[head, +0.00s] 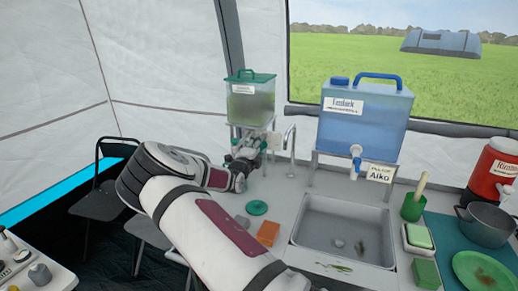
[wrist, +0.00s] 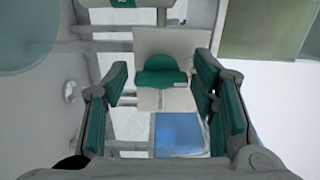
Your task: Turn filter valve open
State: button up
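The green-lidded tank (head: 250,97) with a white label stands on a stand at the back of the counter, left of the sink. My gripper (head: 247,150) is just below this tank, at its front, and hides most of what is there. In the wrist view, my gripper (wrist: 161,88) is open, with green-padded fingers on either side. A green handle-like part (wrist: 162,78), which looks like the valve handle, shows between the fingers against a pale block (wrist: 172,42). Gaps show on both sides of it, and I see no contact. Whether the valve is open cannot be told.
A blue water tank (head: 364,118) with a blue tap (head: 356,155) stands behind the sink (head: 345,232). A metal faucet (head: 291,142) rises close to the right of my gripper. An orange block (head: 268,233) and a green disc (head: 257,208) lie on the counter.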

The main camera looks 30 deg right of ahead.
dwell(0.3)
jog(key=v, duration=1.2)
jog(key=s+d+r+m+g+y, duration=0.25)
jog(key=s+m+g, duration=0.25)
jog(key=s+m, duration=0.6)
jog(key=s+d+r+m+g+y, duration=0.1)
jog(key=s+r+m+g, duration=0.35)
jog(key=s+m, duration=0.65)
jog(key=s+a+r+m+t+y, duration=0.1)
jog(key=s+a+r+m+y, duration=0.3)
jog(key=s+a+m, duration=0.6)
jog(key=s+a+r+m+t+y, duration=0.2)
jog(key=s+a+r+m+y, duration=0.2)
jog(key=s+a+m, duration=0.6)
jog(key=a+m+y, duration=0.1)
jog(key=y, duration=0.1)
jog(key=shift+r+m+y, duration=0.2)
jog(key=shift+m+y, duration=0.15)
jog(key=shift+m, duration=0.05)
